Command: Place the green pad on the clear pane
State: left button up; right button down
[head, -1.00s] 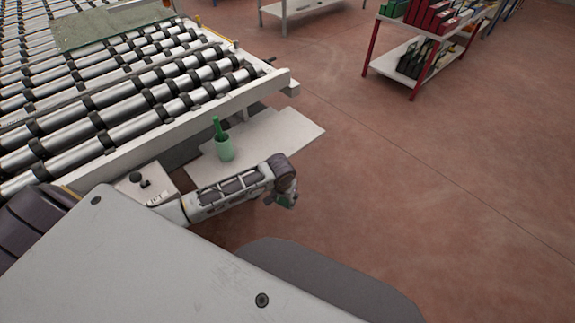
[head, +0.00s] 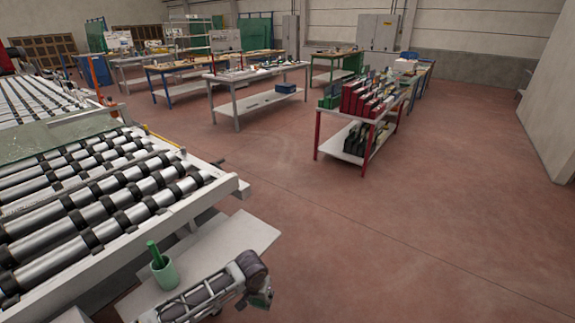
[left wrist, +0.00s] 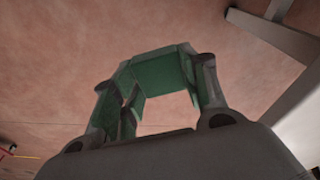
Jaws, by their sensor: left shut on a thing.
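The clear pane (head: 55,138) is a greenish see-through sheet lying flat on the roller conveyor at the left of the head view. My left gripper (head: 263,297) is at the bottom of the head view, over the floor just beyond the corner of the white shelf and apart from the conveyor. In the left wrist view my left gripper (left wrist: 158,84) is shut on the green pad (left wrist: 162,70), which shows between its fingers. The pad's far side is hidden. My right gripper is not in view.
The roller conveyor (head: 150,215) has a pale side rail. A white shelf (head: 235,240) beside it bears a pale green cup (head: 165,274) with a dark green stick. A red-legged rack (head: 318,140) and workbenches stand farther back. The floor at right is clear.

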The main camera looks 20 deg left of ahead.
aim_at(61, 128)
jog(key=i+z, duration=0.25)
jog(key=i, duration=0.45)
jog(key=i+j+z, duration=0.1)
jog(key=i+z, duration=0.15)
jog(key=i, duration=1.05)
jog(key=i+l+u, duration=0.1)
jog(key=i+u, duration=0.4)
jog(key=i, duration=0.2)
jog(key=i+u, duration=0.5)
jog(key=u, duration=0.25)
jog(key=i+u, duration=1)
jog(key=i, duration=0.4)
jog(key=i+u, duration=0.25)
jog(key=i, duration=0.4)
